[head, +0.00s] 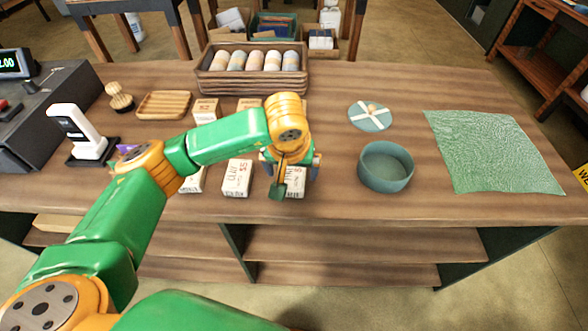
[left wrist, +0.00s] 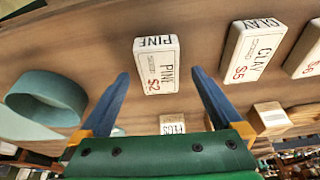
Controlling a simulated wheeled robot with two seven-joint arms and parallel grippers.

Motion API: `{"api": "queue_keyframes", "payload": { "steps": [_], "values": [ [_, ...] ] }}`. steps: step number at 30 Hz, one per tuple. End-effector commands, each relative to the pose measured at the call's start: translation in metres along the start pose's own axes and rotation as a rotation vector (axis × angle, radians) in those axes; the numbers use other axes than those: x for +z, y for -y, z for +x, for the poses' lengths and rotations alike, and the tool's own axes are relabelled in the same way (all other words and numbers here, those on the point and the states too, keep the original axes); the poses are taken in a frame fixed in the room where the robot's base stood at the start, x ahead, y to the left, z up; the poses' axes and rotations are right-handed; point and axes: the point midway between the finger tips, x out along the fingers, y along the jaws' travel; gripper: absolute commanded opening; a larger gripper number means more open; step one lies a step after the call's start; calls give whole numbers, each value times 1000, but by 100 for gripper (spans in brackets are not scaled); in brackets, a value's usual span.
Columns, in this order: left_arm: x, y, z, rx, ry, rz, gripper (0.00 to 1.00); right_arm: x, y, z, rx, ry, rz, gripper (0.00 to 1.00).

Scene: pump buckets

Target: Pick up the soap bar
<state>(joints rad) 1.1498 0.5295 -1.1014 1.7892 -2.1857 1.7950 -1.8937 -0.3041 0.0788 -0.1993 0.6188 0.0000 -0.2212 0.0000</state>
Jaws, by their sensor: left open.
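A white soap bar labelled PINE (left wrist: 157,65) lies on the wooden counter. In the left wrist view it shows between my left gripper's (left wrist: 160,74) two blue fingertips, with a gap on each side. In the head view the left gripper (head: 291,168) is above this bar (head: 296,190) and hides part of it. The gripper is open and empty. I cannot tell how far the fingertips are above the counter. A bar labelled CLAY (head: 237,178) lies to the left in the head view, and to the right in the left wrist view (left wrist: 252,50). My right gripper is not in view.
A green round bowl (head: 386,168) stands right of the gripper, a round disc with a white cross (head: 370,116) behind it. A green cloth (head: 492,152) lies at the right. A crate of wrapped rolls (head: 252,84), a slatted wooden dish (head: 163,104) and more bars (head: 205,109) are behind.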

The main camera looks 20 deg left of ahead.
Motion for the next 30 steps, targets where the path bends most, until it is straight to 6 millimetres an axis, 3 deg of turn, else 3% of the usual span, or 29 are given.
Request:
{"api": "queue_keyframes", "payload": {
  "steps": [6, 30],
  "values": [
    [0, -1, 20, 2, 0, -1, 100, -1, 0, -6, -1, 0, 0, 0],
    [1, -1, 25, 4, 0, -2, 100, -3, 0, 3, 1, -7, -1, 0]
  ]
}}
